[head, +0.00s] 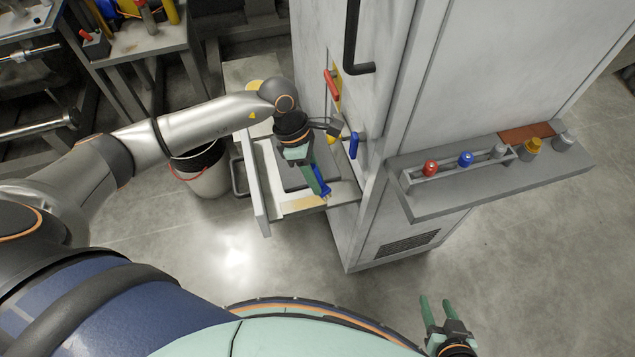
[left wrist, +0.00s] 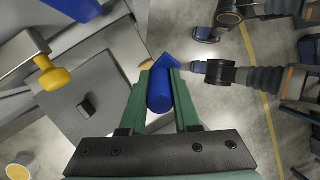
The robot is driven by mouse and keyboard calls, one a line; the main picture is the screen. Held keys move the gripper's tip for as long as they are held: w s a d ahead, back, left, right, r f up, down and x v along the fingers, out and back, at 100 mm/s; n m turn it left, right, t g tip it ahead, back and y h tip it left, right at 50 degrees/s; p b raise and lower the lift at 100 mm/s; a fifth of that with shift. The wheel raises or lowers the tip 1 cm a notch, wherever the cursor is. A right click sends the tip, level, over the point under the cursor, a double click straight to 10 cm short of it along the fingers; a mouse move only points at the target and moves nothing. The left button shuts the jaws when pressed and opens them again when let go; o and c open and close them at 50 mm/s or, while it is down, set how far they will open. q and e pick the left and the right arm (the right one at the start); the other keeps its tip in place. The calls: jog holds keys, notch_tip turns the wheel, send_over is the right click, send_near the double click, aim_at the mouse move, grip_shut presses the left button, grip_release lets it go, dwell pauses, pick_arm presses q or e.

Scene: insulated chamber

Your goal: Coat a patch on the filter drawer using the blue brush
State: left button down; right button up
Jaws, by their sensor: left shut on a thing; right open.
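My left gripper (head: 318,180) is shut on the blue brush (head: 325,191) over the open filter drawer (head: 262,190). In the left wrist view the blue brush (left wrist: 160,90) is a blue cylinder between the two green fingers (left wrist: 160,95). The drawer is pulled out of the light grey chamber, with a pale yellowish strip (head: 303,204) along its near side. I cannot tell whether the brush touches the drawer. No coated patch can be made out. My right gripper (head: 438,312) is open and empty, low over the floor at the bottom right.
The grey chamber (head: 472,55) has a red handle (head: 331,84) and a blue handle (head: 354,145) close to my left gripper. A side shelf (head: 480,190) holds a rack with red, blue and grey knobs and two small pots. A bucket (head: 208,183) stands left of the drawer.

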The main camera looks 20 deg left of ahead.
aim_at(315, 168)
pick_arm(q)
jog(key=shift+r+p, duration=0.65)
jog(key=shift+r, duration=0.95)
pick_arm(e)
jog(key=shift+s+d+r, duration=0.2)
jog(key=shift+s+r, duration=0.1)
jog(key=shift+r, duration=0.15)
jog(key=shift+s+d+r, duration=0.2)
jog(key=shift+s+r, duration=0.05)
jog(key=shift+r, duration=0.15)
jog(key=shift+a+r, duration=0.1)
